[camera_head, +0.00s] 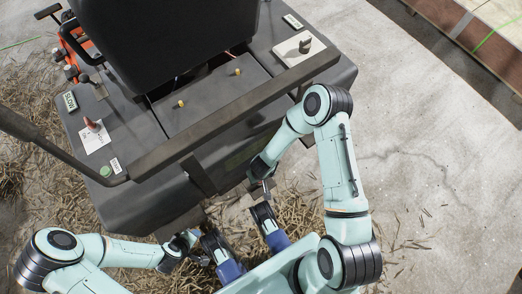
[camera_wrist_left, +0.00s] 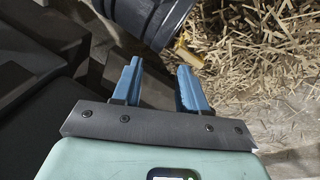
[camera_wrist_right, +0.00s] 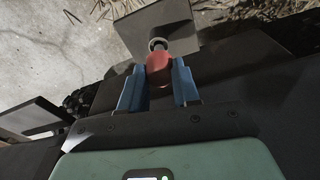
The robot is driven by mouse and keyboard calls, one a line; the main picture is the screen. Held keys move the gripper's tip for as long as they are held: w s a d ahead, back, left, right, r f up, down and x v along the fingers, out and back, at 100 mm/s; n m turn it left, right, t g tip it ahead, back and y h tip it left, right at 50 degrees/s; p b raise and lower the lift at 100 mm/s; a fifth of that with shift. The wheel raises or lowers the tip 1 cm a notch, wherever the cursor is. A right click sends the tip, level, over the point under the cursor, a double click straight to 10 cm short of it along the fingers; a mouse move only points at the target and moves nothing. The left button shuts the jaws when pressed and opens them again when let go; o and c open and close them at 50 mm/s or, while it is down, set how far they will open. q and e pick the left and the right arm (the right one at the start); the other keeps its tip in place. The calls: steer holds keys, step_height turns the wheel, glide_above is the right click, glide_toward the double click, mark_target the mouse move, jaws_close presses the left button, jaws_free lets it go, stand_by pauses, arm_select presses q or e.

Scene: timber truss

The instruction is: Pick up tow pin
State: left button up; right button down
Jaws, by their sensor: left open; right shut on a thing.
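The tow pin, with a red rounded head (camera_wrist_right: 159,68), shows in the right wrist view between the blue fingers of my right gripper (camera_wrist_right: 158,88). The gripper is shut on that head. A pale ring shows just beyond it, in front of a grey plate (camera_wrist_right: 165,28); whether the pin sits in a hole there is hidden. In the head view my right gripper (camera_head: 265,187) is low behind the dark vehicle (camera_head: 215,105), and I cannot make out the pin there. My left gripper (camera_wrist_left: 158,88) is open and empty; in the head view it (camera_head: 198,257) is low at the left.
Straw (camera_head: 295,208) covers the floor around the vehicle's rear. A dark rail (camera_head: 235,112) crosses the vehicle's back. A dark blue cylindrical part (camera_wrist_left: 150,18) stands close beyond my left fingers. Bare concrete (camera_head: 440,180) is open at the right.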

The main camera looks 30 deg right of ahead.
step_height(320, 180, up, 5)
steer(key=p, duration=0.4)
arm_select(q)
steer(key=s+d+r+g+h+p, duration=0.1)
steer(key=s+d+r+g+p, duration=0.25)
steer(key=s+r, duration=0.55)
arm_select(e)
step_height(320, 180, up, 4)
steer(key=shift+r+p, duration=0.1)
steer(key=shift+p, duration=0.2)
arm_select(q)
step_height(320, 180, up, 12)
steer(key=w+p, duration=0.3)
steer(key=p, duration=0.9)
steer(key=shift+d+r+m, duration=0.15)
steer(key=shift+r+m, duration=0.1)
steer(key=shift+m, duration=0.15)
arm_select(e)
step_height(320, 180, up, 15)
arm_select(q)
steer(key=shift+s, duration=0.1)
arm_select(e)
steer(key=c, duration=1.8)
jaws_free()
steer(key=shift+r, duration=0.1)
steer(key=shift+c, duration=0.2)
arm_select(q)
steer(key=shift+s, duration=0.1)
arm_select(e)
jaws_close()
